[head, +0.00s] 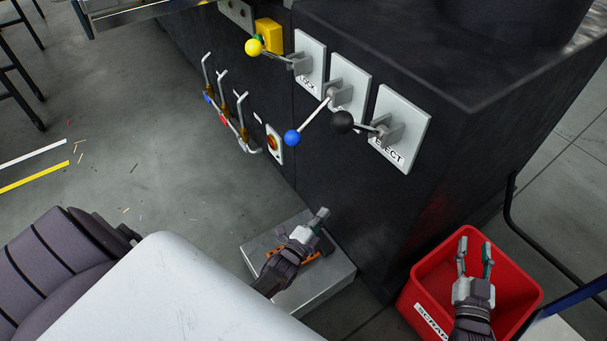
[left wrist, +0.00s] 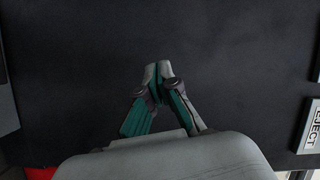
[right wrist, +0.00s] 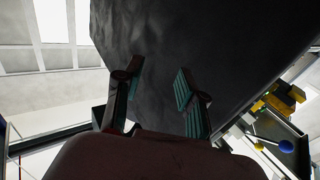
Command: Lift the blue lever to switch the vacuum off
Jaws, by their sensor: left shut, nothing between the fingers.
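The blue lever ends in a blue ball (head: 292,137) and is mounted on the middle grey plate (head: 352,82) of the black cabinet. Its rod slants down and left, lower than its two neighbours. My left gripper (head: 321,214) is shut and empty, below the blue ball and apart from it. In the left wrist view its fingertips (left wrist: 160,70) meet in front of the black cabinet wall. My right gripper (head: 474,250) is open and empty over the red scrap bin. It also shows open in the right wrist view (right wrist: 158,75).
A yellow-ball lever (head: 254,47) and a black-ball lever (head: 342,122) flank the blue one; the black one is on the EJECT plate (head: 401,115). Hooked pipes with small valves (head: 222,105) line the cabinet's left. A grey step (head: 330,280) and the red bin (head: 415,293) stand below.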

